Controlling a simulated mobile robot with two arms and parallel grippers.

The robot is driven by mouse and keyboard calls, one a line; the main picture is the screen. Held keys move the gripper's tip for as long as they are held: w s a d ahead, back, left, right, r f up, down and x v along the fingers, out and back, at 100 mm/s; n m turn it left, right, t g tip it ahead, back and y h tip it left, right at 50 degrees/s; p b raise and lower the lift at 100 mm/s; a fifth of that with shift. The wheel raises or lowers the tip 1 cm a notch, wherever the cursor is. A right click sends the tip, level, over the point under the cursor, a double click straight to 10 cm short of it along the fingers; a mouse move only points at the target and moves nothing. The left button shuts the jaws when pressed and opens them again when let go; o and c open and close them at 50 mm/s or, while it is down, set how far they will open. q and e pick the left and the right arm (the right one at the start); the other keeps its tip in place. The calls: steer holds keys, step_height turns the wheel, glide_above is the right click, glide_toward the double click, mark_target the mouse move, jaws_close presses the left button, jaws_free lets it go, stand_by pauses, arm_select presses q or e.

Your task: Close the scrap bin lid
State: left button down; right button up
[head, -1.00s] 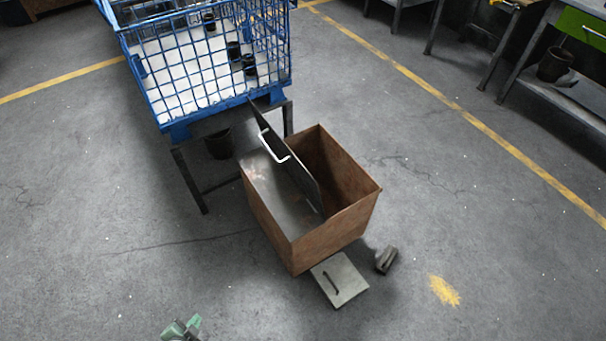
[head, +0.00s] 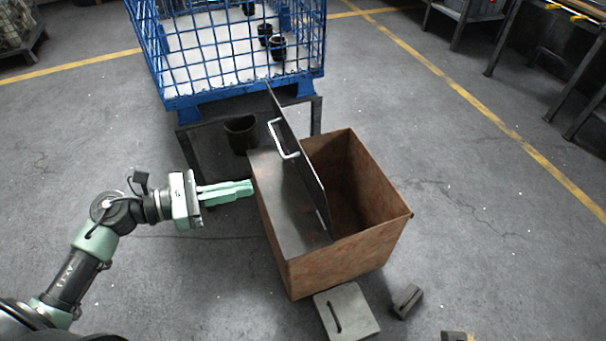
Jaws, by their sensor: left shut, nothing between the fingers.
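The scrap bin (head: 345,252) is a rusty brown open box on the floor, right of centre in the head view. A flat dark plate covers its left part. The lid (head: 304,170) is a thin dark panel standing up steeply across the middle of the bin, with a pale bar handle (head: 282,140) on its left face. The right part of the bin is open and dark inside. My left gripper (head: 252,188) is shut and empty at the bin's left edge, left of the lid and below its handle; I cannot tell whether it touches the bin. My right gripper is not in view.
A blue wire cage (head: 230,85) on a dark stand is just behind the bin. A dark pot (head: 241,134) is under it. A grey slotted plate (head: 346,312) and a small grey block (head: 407,301) lie in front of the bin. Floor to the right is clear.

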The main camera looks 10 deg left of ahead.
arm_select(q)
glide_toward(312, 171)
steer(key=x, duration=0.5)
steer(key=shift+d+f, duration=0.1)
steer(key=shift+f, duration=0.05)
steer(key=shift+p+x, duration=0.3)
steer(key=shift+x, duration=0.45)
